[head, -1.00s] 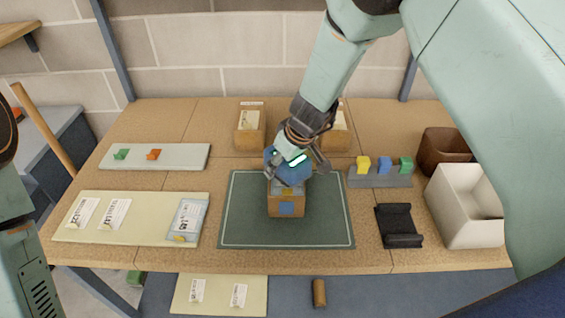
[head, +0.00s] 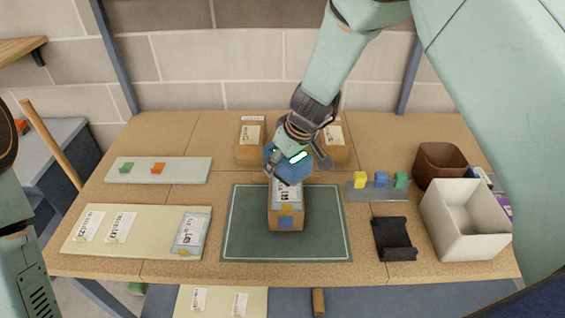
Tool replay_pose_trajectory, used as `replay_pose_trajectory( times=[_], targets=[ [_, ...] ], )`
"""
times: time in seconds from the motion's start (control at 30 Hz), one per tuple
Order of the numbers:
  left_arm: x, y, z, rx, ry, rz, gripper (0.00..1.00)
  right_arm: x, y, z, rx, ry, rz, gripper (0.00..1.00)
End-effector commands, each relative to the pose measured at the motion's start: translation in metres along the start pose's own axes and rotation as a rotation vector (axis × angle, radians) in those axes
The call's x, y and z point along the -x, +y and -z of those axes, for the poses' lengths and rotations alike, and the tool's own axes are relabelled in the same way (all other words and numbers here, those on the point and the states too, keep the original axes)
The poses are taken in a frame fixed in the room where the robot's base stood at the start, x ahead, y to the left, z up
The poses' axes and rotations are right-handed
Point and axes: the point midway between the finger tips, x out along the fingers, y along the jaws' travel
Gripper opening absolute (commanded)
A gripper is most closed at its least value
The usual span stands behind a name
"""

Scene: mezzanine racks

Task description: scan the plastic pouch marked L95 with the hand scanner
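A pale blue plastic pouch (head: 190,232) with a white label lies at the right end of the cream board (head: 150,241); its marking is too small to read surely. My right gripper (head: 293,160) is over the green mat (head: 240,240), its dark fingers around a blue device with a lit strip, seemingly the hand scanner (head: 292,172). The scanner is just above a brown box (head: 287,211) and hides part of its labelled top; I cannot tell whether they touch. A black cradle (head: 396,240) to the right is empty. My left gripper is out of view.
Two labelled boxes (head: 249,145) stand behind the mat. A grey rack (head: 375,192) with coloured blocks, a white bin (head: 465,222) and a brown bin (head: 437,165) are at right. A pale strip (head: 190,172) with two small blocks is at left.

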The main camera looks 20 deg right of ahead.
Motion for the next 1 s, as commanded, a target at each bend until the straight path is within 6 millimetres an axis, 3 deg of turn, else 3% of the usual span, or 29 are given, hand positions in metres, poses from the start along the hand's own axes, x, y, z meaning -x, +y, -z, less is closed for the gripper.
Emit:
replay_pose_trajectory(
  times=[0.13, 1.0],
  targets=[
    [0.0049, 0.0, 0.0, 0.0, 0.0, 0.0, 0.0, 0.007, 0.0001, 0.003, 0.0, 0.0, -0.001, 0.21],
    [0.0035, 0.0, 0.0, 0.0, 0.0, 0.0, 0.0, 0.0058, 0.0064, -0.0023, -0.029, 0.001, -0.011, 0.21]
  ],
)
